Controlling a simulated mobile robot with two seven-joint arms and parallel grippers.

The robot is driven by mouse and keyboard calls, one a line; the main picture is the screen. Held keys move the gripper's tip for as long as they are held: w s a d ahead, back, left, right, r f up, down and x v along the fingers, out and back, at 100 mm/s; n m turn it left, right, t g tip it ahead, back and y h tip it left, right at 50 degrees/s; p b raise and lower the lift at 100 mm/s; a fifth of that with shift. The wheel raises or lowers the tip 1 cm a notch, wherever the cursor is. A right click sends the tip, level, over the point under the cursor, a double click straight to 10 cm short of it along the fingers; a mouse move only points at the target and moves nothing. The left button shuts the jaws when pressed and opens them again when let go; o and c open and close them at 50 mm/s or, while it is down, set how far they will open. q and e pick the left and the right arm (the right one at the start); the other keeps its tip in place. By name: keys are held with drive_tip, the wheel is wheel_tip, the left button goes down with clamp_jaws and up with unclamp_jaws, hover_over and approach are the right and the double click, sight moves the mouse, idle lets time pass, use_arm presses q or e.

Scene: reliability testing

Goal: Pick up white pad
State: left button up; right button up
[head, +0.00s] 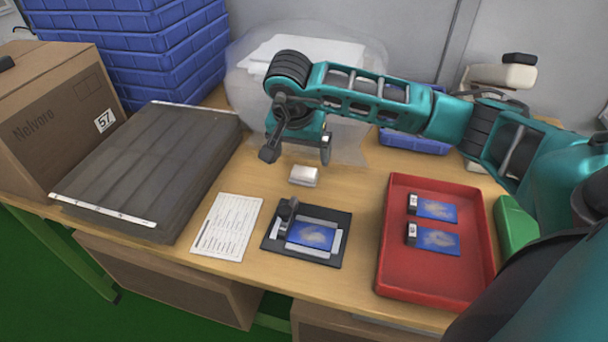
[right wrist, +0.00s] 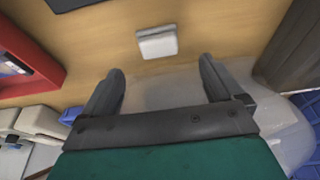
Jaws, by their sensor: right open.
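The white pad (head: 304,175) is a small white block lying on the wooden table (head: 345,268), behind the black fixture. It also shows in the right wrist view as a white pad (right wrist: 157,42), beyond my fingertips and roughly centred between them. My right gripper (head: 297,154) is above the table just behind the pad, apart from it. In the right wrist view its two fingers (right wrist: 160,82) are spread wide, with nothing between them. My left gripper is in neither view.
A black fixture (head: 338,255) holds a blue card in front of the pad. A red tray (head: 390,230) with two blue cards stands right. A printed sheet (head: 227,227) and a dark grey case (head: 150,165) lie left. A translucent bag (head: 250,85) stands behind my gripper.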

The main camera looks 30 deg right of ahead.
sight(304, 171)
drive_tip(key=x, duration=0.6)
drive_tip(key=shift+s+f, duration=0.15)
drive_tip(key=shift+f, duration=0.25)
drive_tip(key=c, duration=1.1)
drive_tip(key=shift+r, duration=0.15)
drive_tip(key=shift+c, duration=0.2)
wheel_tip(304, 171, up, 20)
drive_tip(key=p, duration=0.1)
